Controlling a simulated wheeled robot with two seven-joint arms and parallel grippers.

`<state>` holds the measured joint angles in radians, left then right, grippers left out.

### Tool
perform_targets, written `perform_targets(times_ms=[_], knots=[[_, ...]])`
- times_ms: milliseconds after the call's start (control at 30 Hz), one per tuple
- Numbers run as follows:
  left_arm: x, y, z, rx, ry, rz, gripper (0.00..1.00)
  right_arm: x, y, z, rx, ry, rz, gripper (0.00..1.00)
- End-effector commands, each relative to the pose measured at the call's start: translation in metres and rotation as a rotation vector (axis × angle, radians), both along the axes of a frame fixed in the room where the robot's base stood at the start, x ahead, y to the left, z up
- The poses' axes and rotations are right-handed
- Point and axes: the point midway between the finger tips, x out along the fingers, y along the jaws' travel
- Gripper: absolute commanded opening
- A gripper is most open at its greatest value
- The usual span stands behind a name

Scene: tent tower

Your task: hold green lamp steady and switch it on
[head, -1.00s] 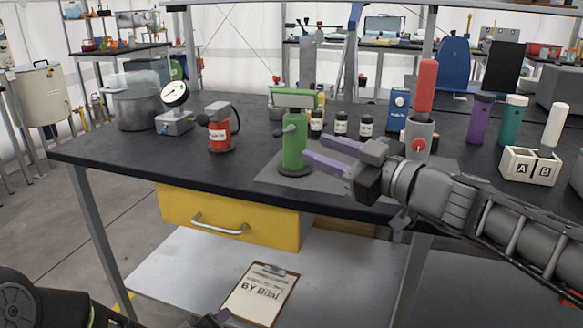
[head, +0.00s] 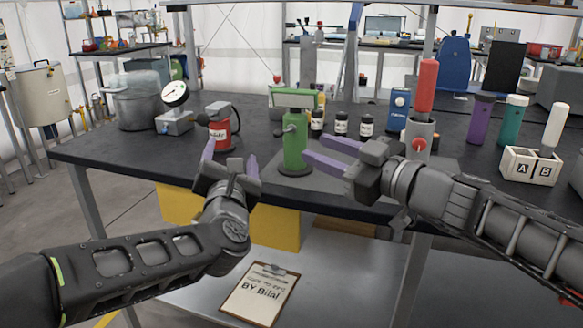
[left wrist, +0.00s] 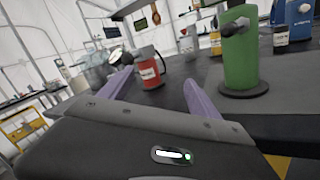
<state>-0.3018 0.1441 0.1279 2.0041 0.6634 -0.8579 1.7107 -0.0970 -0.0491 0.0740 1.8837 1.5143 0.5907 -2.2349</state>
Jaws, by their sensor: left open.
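The green lamp (head: 294,145) stands upright on a dark round base on the workbench, with a wide head on top. In the left wrist view the green lamp (left wrist: 241,50) is right of the fingers, and a grey knob (left wrist: 236,27) sticks out of its side. My right gripper (head: 316,149) is open, its purple fingers pointing left at the lamp's right side; I cannot tell whether they touch it. My left gripper (head: 230,157) is open and empty at the bench's front edge, left of the lamp. Its fingers also show in the left wrist view (left wrist: 158,79).
A red canister (head: 220,132) stands just beyond my left gripper. A gauge (head: 175,95) and pot (head: 137,108) are further left. Small dark jars (head: 341,124) stand behind the lamp. A grey holder with a red-topped tool (head: 425,85) is to the right.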

Motion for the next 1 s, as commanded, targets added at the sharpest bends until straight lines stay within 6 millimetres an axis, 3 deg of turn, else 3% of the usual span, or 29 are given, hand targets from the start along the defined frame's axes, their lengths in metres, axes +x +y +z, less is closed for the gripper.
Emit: perform_targets(times_ms=[33, 100, 200, 300, 433, 767, 1000], knots=[[-0.005, -0.03, -0.001, -0.107, 0.011, -0.053, 0.72, 0.0, 0.0, 0.0, 0.0, 0.0, 0.0, 0.36], [-0.012, -0.062, -0.003, -0.246, 0.033, -0.107, 0.72, 0.0, 0.0, 0.0, 0.0, 0.0, 0.0, 0.36], [-0.021, -0.095, -0.006, -0.391, 0.063, -0.161, 0.72, 0.0, 0.0, 0.0, 0.0, 0.0, 0.0, 0.36], [-0.027, -0.114, -0.008, -0.476, 0.083, -0.19, 0.72, 0.0, 0.0, 0.0, 0.0, 0.0, 0.0, 0.36], [-0.031, -0.123, -0.008, -0.52, 0.095, -0.204, 0.72, 0.0, 0.0, 0.0, 0.0, 0.0, 0.0, 0.36], [-0.03, -0.122, -0.009, -0.519, 0.095, -0.203, 0.72, 0.0, 0.0, 0.0, 0.0, 0.0, 0.0, 0.36], [-0.011, -0.123, -0.009, -0.518, 0.095, -0.2, 0.72, 0.0, 0.0, 0.0, 0.0, 0.0, 0.0, 0.36]])
